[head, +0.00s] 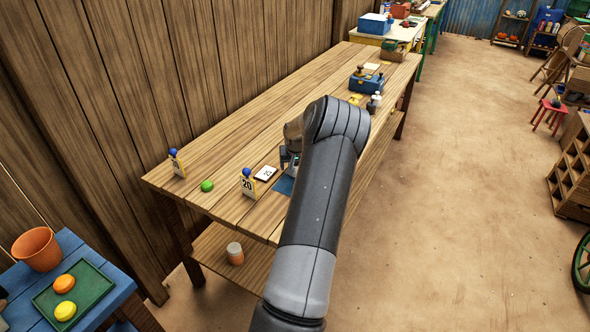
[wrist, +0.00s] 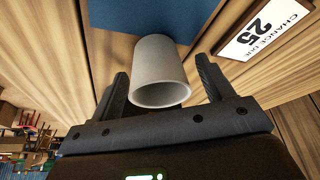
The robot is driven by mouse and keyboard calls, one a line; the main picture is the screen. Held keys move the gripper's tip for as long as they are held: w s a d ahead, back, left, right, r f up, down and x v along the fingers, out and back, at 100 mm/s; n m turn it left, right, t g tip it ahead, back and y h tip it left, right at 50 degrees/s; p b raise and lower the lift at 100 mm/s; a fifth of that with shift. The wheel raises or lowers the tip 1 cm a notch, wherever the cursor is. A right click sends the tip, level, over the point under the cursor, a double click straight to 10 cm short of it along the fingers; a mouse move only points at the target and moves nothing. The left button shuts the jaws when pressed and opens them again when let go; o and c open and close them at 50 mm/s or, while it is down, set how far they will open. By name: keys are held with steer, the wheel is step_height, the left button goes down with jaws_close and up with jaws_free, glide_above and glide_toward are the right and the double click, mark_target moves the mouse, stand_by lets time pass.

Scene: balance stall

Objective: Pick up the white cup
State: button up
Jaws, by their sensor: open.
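The white cup (wrist: 160,65) is in the middle of the wrist view, with its open rim towards my gripper. It is beside or on the edge of a blue mat (wrist: 150,14); I cannot tell exactly which. My gripper (wrist: 162,72) is open, with one finger on each side of the cup. There is a visible gap at each side, and no contact shows. In the head view my gripper (head: 287,160) is low over the wooden bench, partly behind my arm. My arm hides the cup there.
A "CHANGE DUE 25" card (wrist: 262,28) lies right of the cup in the wrist view. On the bench (head: 225,150) in the head view are a "20" card stand (head: 247,184), a green ball (head: 207,185) and a blue box (head: 366,82) farther back.

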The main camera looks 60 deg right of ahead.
steer(key=shift+f, duration=0.2)
steer(key=shift+c, duration=0.5)
steer(key=c, duration=1)
steer(key=shift+o, duration=0.2)
steer(key=shift+r, duration=0.15)
